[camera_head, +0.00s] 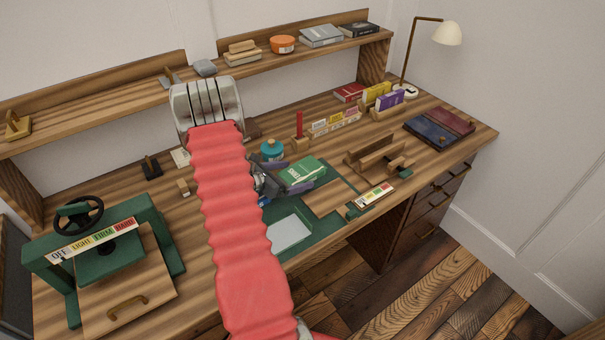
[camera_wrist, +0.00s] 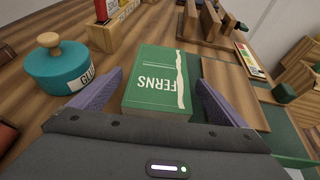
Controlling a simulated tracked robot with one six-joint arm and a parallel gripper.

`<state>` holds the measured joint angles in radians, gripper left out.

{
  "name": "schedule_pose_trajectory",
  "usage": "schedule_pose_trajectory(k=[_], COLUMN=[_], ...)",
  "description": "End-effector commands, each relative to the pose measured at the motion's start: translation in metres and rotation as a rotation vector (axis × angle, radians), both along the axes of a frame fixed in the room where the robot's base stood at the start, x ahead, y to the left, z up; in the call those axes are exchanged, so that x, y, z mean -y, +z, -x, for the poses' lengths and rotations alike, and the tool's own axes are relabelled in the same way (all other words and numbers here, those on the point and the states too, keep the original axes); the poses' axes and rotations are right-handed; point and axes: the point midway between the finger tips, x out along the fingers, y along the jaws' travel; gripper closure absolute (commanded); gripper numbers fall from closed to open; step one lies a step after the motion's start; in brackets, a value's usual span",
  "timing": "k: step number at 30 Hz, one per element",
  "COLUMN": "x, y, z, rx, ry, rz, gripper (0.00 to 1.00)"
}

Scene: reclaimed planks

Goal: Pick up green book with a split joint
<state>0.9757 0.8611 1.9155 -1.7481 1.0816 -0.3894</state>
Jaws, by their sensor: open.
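The green book (camera_head: 303,172) lies flat on the desk near its middle. In the wrist view the green book (camera_wrist: 158,78) shows the white word FERNS and a ragged pale strip along its right side, which looks like the split joint. My gripper (camera_head: 287,177) is at the book in the head view. In the wrist view my gripper (camera_wrist: 160,95) has its two purple fingers spread, one on each side of the book's near end. I cannot tell whether the fingers touch it.
A teal glue pot (camera_wrist: 62,66) stands close left of the left finger. A wooden block with labelled cards (camera_head: 335,124) stands behind. A wooden rack (camera_head: 378,152) is to the right. A green press (camera_head: 105,250) stands at left. A green mat (camera_head: 325,222) lies in front.

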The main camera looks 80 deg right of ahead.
Motion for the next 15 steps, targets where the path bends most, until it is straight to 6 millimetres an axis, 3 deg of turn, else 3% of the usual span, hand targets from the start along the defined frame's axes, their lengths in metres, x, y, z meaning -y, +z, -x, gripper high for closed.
schedule_pose_trajectory(k=[2,15], x=[-0.0001,-0.0001], y=[0.0,0.0], z=[-0.0001,-0.0001], rx=[0.0,0.0], ry=[0.0,0.0], rz=[0.0,0.0], gripper=[0.05,0.36])
